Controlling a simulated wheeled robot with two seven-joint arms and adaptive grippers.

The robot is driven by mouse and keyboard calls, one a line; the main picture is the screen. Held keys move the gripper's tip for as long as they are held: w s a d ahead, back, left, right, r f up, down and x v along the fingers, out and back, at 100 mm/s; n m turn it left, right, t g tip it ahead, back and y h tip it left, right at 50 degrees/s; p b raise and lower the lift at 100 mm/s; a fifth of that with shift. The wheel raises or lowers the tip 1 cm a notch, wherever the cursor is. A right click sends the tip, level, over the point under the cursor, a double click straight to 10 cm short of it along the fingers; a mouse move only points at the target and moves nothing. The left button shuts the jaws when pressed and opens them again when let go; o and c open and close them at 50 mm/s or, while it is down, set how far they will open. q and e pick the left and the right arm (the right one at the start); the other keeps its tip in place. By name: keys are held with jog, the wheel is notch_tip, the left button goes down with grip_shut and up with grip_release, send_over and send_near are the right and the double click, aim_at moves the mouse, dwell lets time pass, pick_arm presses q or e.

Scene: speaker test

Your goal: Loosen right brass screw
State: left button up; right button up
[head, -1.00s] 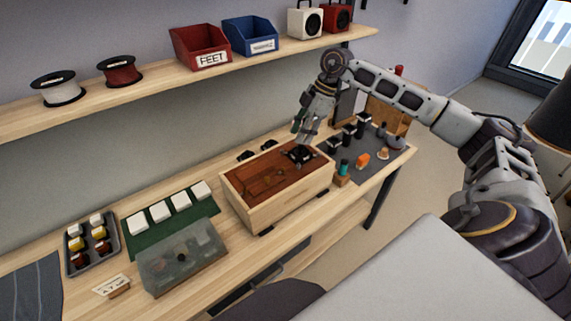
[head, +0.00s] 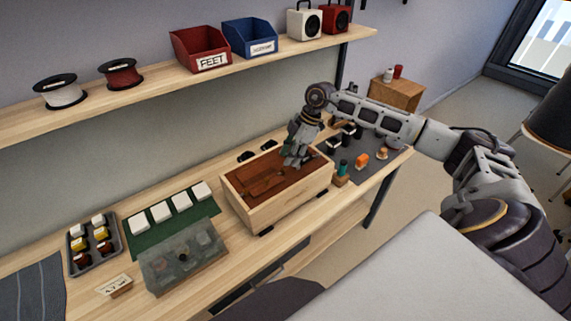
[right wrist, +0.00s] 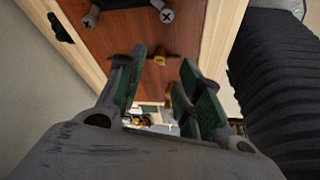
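The wooden box (head: 270,212) stands on the bench with a red-brown panel (head: 262,180) on top. My right gripper (head: 294,163) is low over the panel's right end and hides that part in the head view. In the right wrist view, my right gripper (right wrist: 163,66) has its green-padded fingers apart. A brass screw (right wrist: 158,57) shows between the fingertips, and another brass piece (right wrist: 168,94) lies close to the right finger. I cannot tell whether the fingers touch either. Two grey cross-head screws (right wrist: 167,16) sit farther along the panel. My left gripper is out of view.
A clear-lidded case (head: 182,257), a green mat (head: 172,220) with white blocks and a grey tray (head: 93,245) stand left of the box. A dark mat (head: 372,148) with small parts lies right. The shelf (head: 180,76) hangs above behind.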

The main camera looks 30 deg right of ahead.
aim_at(283, 169)
jog(key=shift+p+x, duration=0.35)
jog(key=shift+x, duration=2.05)
jog(key=shift+c, duration=0.2)
grip_shut()
